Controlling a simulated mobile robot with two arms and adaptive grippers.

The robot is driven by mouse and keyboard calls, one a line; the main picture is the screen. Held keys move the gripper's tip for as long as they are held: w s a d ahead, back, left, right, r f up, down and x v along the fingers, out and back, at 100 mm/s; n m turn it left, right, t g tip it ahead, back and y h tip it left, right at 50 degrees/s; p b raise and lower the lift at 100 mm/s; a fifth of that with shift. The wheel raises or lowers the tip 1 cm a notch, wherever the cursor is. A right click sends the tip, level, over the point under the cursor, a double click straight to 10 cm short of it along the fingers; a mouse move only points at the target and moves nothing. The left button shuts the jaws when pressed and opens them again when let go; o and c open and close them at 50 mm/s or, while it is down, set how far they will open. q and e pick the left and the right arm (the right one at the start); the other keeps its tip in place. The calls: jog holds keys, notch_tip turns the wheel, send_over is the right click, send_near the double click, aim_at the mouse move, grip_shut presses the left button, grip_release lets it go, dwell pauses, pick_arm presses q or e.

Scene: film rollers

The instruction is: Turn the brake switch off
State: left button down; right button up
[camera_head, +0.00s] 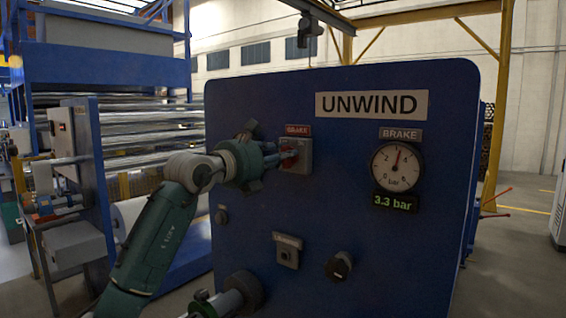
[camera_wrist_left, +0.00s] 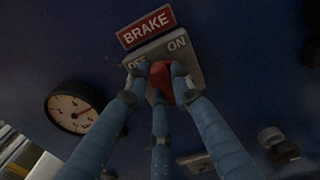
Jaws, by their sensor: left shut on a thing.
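The brake switch is a red handle (camera_wrist_left: 161,76) on a grey plate (camera_head: 304,154) under a red BRAKE label (camera_head: 298,130), on the blue UNWIND panel. In the left wrist view the plate reads OFF at left and ON at right, and the label (camera_wrist_left: 146,29) sits above it. My left gripper (camera_head: 287,157) reaches the switch from the left. Its blue fingers (camera_wrist_left: 160,88) are closed around the red handle. The fingers hide part of the handle and part of the OFF marking, so I cannot tell its exact angle. My right gripper is not in view.
A brake gauge (camera_head: 397,167) with a 3.3 bar display (camera_head: 395,202) is right of the switch. Below are a small grey switch plate (camera_head: 287,251) and a black knob (camera_head: 339,267). A roller machine (camera_head: 110,130) stands behind at left. Floor shows right of the panel.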

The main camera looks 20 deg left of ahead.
pick_arm(q)
jog(key=n+b, duration=0.1)
jog(key=n, duration=0.3)
jog(key=shift+a+f+n+b, duration=0.15)
jog(key=shift+n+b, duration=0.15)
jog(key=shift+b, duration=0.1)
jog(key=shift+a+n+b, duration=0.1)
jog(key=shift+n+b, duration=0.4)
jog(key=shift+n, duration=1.1)
jog(key=c, duration=1.5)
grip_release()
jog(key=shift+f, duration=0.1)
jog(key=v, duration=1.2)
